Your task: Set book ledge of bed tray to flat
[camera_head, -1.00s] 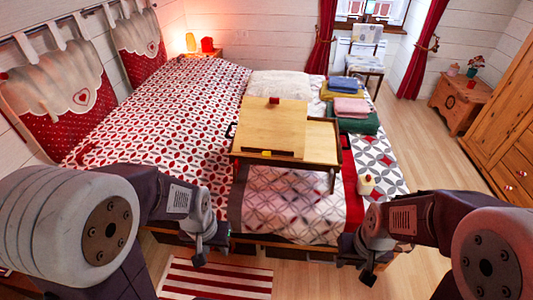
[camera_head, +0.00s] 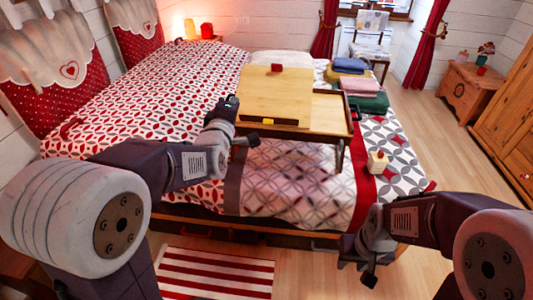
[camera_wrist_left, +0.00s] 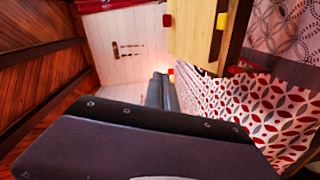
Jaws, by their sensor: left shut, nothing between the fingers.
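The wooden bed tray (camera_head: 328,115) stands on the bed. Its book ledge (camera_head: 275,90) is a pale panel on the tray's left part, with a dark strip and yellow tab along the near edge and a red block at the far edge. The panel looks raised at the far side; the exact angle is unclear. My left gripper (camera_head: 230,103) is shut and empty, just left of the panel, apparently not touching it. In the left wrist view the panel (camera_wrist_left: 193,35) stands at upper right, beyond the dark fingers (camera_wrist_left: 162,90). My right gripper (camera_head: 368,265) hangs low by the bed's foot; its jaws are unclear.
Folded cloths (camera_head: 362,90) lie right of the tray. A small pale item with a red top (camera_head: 377,164) stands on the bed near the right edge. A chair (camera_head: 371,40) stands behind.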

